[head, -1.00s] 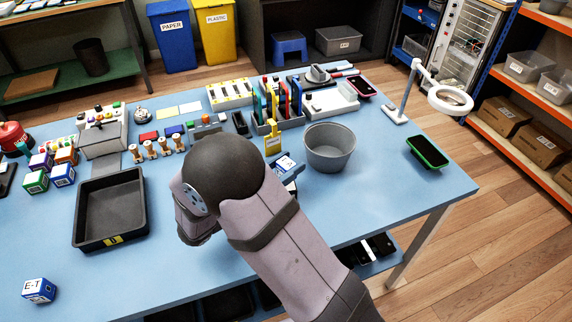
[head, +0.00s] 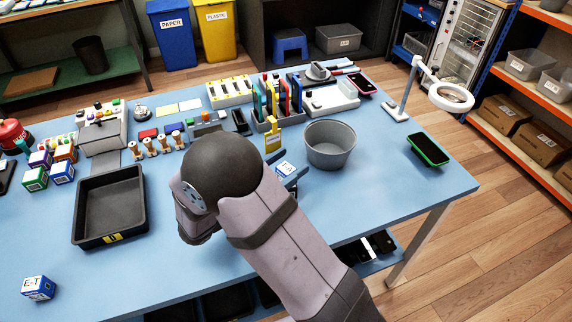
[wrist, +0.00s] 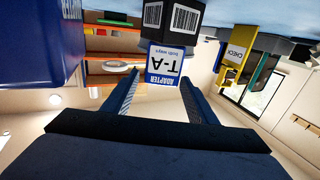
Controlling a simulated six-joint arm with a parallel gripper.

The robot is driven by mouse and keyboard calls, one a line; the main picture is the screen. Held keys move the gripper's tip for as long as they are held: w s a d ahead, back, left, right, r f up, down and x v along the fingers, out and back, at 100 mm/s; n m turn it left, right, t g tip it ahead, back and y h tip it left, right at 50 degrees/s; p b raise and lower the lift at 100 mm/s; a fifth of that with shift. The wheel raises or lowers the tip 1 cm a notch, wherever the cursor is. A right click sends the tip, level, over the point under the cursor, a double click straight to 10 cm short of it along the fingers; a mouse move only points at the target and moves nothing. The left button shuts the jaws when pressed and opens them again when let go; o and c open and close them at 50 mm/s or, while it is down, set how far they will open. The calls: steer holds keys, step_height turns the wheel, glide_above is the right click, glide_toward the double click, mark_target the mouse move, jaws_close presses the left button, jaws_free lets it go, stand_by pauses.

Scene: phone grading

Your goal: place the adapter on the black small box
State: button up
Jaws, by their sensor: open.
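The adapter, with a blue-and-white label reading T-A, shows in the wrist view (wrist: 164,66) and, partly covered by my arm, in the head view (head: 284,169). My gripper (wrist: 159,82) is open, its two blue fingers spread to either side of the adapter's label without visibly touching it. The black small box (wrist: 187,19), with white barcode stickers, lies right against the adapter in the upside-down wrist view. The adapter appears to be on the box's upper side, but I cannot tell whether it rests there.
A yellow check stand (head: 272,136) and a round grey bin (head: 330,146) stand close to my gripper. A black tray (head: 82,210) lies to the left, with an E-T cube (head: 39,288) at front left. A green-edged phone (head: 428,150) lies right.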

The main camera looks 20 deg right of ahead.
steer(key=shift+r, duration=0.5)
steer(key=b+v, duration=0.1)
steer(key=v, duration=1.1)
steer(key=shift+b, duration=0.3)
